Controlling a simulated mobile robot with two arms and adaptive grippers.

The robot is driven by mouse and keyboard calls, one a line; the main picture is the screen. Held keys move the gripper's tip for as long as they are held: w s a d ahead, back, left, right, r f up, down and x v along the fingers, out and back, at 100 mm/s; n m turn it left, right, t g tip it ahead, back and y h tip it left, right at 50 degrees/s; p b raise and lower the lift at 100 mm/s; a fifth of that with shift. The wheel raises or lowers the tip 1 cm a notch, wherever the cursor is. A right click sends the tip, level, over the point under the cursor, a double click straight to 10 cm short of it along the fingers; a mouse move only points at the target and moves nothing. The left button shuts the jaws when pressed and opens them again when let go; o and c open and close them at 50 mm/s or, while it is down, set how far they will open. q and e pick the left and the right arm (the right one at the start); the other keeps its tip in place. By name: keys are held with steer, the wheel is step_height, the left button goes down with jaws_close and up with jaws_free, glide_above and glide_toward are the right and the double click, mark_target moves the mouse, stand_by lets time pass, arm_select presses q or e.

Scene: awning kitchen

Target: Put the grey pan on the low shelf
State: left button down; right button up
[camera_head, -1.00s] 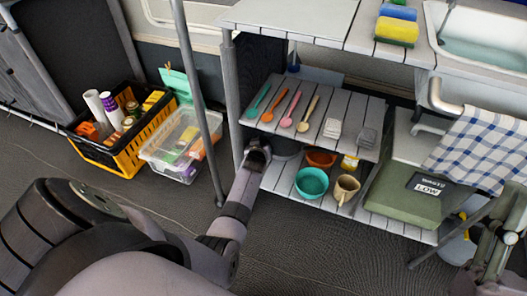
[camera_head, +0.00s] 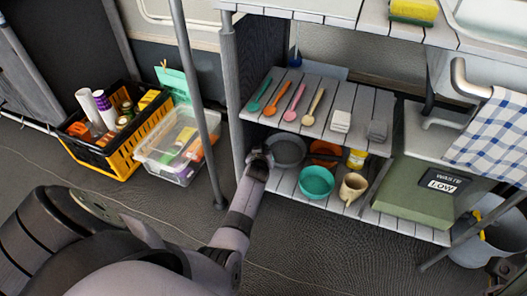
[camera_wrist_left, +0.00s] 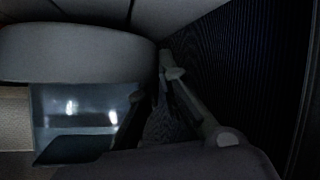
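The grey pan (camera_head: 287,150) lies on the low shelf (camera_head: 284,186), at its left end, behind a teal bowl (camera_head: 315,182). The upper shelf's edge is just above it. My left gripper (camera_head: 259,158) is at the left end of the low shelf, beside the pan. In the left wrist view its fingers (camera_wrist_left: 157,90) are apart with nothing clearly between them. A large pale grey rounded shape fills the upper left there, probably the pan. My right gripper (camera_head: 505,268) only partly shows at the bottom right; its fingers are unclear.
An orange bowl (camera_head: 325,152), a yellow jar (camera_head: 356,159) and a beige mug (camera_head: 353,186) share the low shelf. The upper shelf (camera_head: 300,118) holds several spoons. A metal pole (camera_head: 196,95) stands left of the shelves. A green box (camera_head: 416,195) stands right.

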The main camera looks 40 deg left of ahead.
arm_select(q)
steer(key=shift+r, duration=0.15)
steer(key=c, duration=2.3)
jaws_free()
steer(key=o, duration=0.5)
